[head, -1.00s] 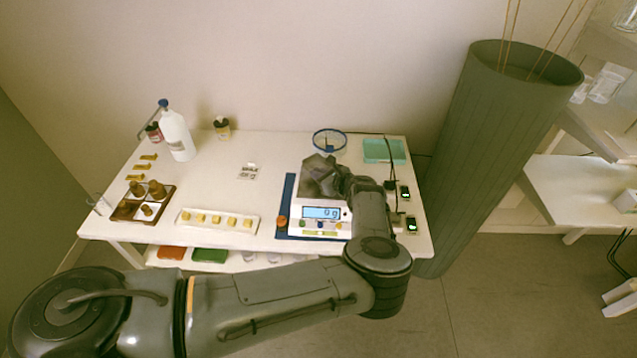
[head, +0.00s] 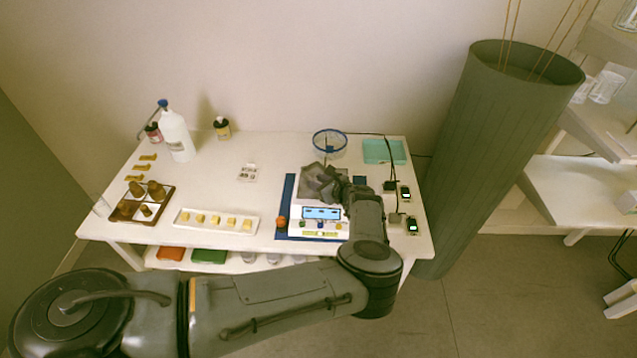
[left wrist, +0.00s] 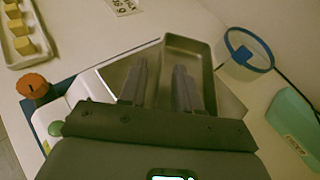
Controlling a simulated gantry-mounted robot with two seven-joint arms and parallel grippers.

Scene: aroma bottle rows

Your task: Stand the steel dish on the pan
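The steel dish (left wrist: 211,62) is a shallow rectangular tray in the left wrist view. It lies on or just above the scale's flat steel pan (left wrist: 112,72); I cannot tell whether they touch. My left gripper (left wrist: 160,68) is open, its fingers apart on either side of the dish's near-left wall, one outside and one over the inside. In the head view my left gripper (head: 325,184) is above the scale (head: 320,226) and hides the dish and most of the pan. The scale's display is lit but unreadable. My right gripper is not in view.
The table's middle is mostly clear.

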